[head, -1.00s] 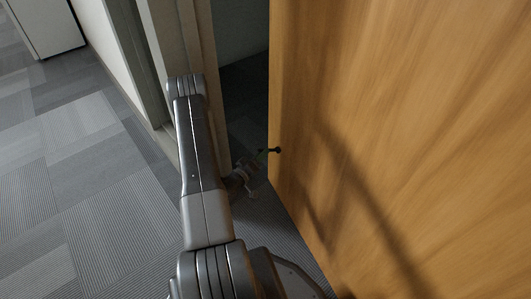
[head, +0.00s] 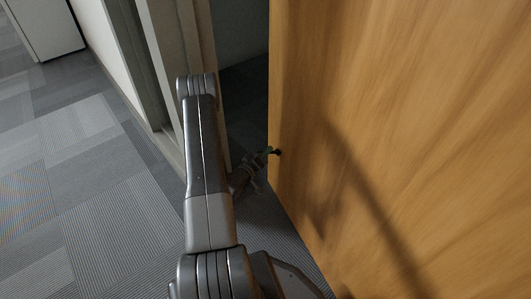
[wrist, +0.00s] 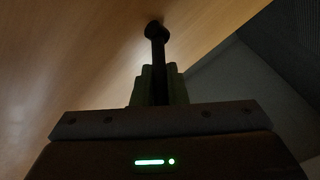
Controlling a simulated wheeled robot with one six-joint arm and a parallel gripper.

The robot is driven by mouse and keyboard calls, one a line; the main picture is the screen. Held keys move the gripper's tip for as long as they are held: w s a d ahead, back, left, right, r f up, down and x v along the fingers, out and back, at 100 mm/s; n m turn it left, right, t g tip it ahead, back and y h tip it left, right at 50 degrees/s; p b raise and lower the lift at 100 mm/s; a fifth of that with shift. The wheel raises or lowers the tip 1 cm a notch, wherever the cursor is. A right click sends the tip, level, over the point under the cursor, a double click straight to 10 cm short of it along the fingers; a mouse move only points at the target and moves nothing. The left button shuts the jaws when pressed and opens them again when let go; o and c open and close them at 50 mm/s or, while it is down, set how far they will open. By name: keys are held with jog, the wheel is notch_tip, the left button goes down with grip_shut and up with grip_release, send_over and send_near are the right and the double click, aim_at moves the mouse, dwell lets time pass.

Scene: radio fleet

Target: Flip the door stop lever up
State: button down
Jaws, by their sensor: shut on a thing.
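The door stop lever (head: 279,152) is a small dark rod on the wooden door (head: 420,110), near the door's left edge. In the wrist view the lever (wrist: 157,45) is a black rod with a rounded end against the door face, running down between my fingers. My gripper (head: 268,151) meets the lever from the left in the head view. In the wrist view my gripper (wrist: 158,85) has its greenish fingers on either side of the rod, shut on it. The part of the lever between the fingers is mostly hidden.
The door stands ajar beside a pale door frame (head: 158,70), with a dark gap between them. My arm crosses in front of the frame. Grey carpet (head: 75,190) lies clear at the left. A white cabinet (head: 45,25) stands at the far left.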

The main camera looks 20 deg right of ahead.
jog(key=shift+d+r+y+p, duration=0.1)
jog(key=shift+r+y+p, duration=0.25)
jog(key=shift+y, duration=0.05)
jog(key=shift+d+r+m+g+y+p, duration=0.2)
jog(key=shift+m+g+y+p, duration=0.1)
jog(key=shift+m+y, duration=0.1)
jog(key=c, duration=1.5)
grip_release()
jog(key=shift+a, duration=0.15)
jog(key=p+v, duration=0.3)
jog(key=v, duration=1)
jog(key=shift+s+a+r, duration=0.15)
jog(key=shift+a+r, duration=0.1)
